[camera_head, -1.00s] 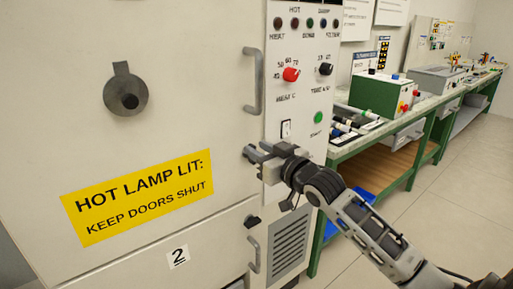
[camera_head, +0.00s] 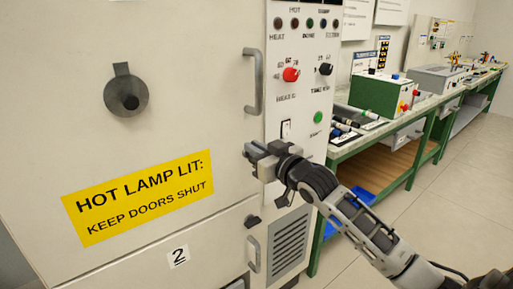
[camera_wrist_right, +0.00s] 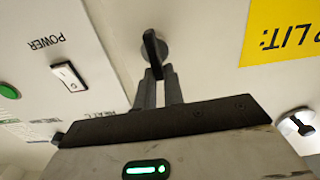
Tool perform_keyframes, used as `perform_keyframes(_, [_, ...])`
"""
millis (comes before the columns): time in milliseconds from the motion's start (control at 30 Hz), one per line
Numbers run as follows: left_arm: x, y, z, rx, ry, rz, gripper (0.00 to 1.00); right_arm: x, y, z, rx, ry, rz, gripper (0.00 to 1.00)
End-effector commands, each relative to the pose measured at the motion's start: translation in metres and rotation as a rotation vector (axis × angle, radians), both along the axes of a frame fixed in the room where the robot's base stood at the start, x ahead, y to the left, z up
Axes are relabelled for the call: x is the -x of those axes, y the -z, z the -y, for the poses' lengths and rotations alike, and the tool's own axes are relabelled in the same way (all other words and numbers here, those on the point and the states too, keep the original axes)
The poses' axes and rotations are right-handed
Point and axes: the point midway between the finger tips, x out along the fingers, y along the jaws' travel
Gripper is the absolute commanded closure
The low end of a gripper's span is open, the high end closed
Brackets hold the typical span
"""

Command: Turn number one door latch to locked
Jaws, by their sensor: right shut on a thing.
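The number one door latch (camera_wrist_right: 153,48) is a dark lever on a round grey base, seen in the right wrist view. Its end lies between the fingertips of my right gripper (camera_wrist_right: 160,76), which is shut on it. In the head view my right gripper (camera_head: 258,153) reaches the right edge of the upper door (camera_head: 190,60) and hides most of this latch. The lever runs roughly up and down in the wrist picture. I cannot tell from its marking whether it is locked. My left gripper is not in view.
A second dark latch (camera_head: 252,221) sits on the lower door by the "2" label (camera_head: 178,256). A bar handle (camera_head: 253,80) is above my gripper. The control panel (camera_head: 303,95) with knobs and a power switch (camera_wrist_right: 67,76) is close beside. Open floor lies to the right.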

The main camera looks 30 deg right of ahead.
Motion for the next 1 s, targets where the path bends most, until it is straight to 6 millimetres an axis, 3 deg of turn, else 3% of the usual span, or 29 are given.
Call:
perform_keyframes(267, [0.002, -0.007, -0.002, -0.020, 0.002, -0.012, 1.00, 0.000, -0.002, -0.004, 0.168, -0.001, 0.010, 1.00])
perform_keyframes(1000, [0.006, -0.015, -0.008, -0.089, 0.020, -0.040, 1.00, 0.002, 0.009, -0.019, 0.863, -0.002, 0.065, 1.00])
